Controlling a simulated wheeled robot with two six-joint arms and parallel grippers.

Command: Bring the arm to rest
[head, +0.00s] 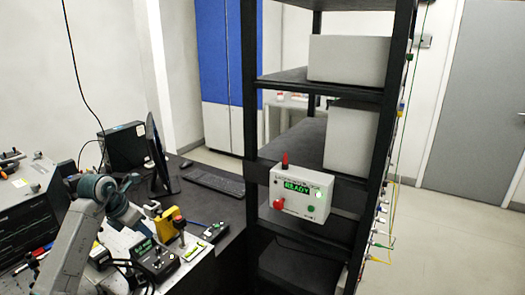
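My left arm rises from the lower left corner and bends over the bench. It has a grey link and teal joints. Its wrist end, with the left gripper (150,210), is small and dark above the bench equipment. It is close to a yellow-and-dark upright part (172,222) in this view. I cannot tell whether they touch, whether the fingers are open or shut, or whether anything is held. My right gripper is not in view.
A small control box (158,260) with a green display stands on the bench. A monitor (157,155) and keyboard (214,182) are behind. Grey instruments (28,205) crowd the left.

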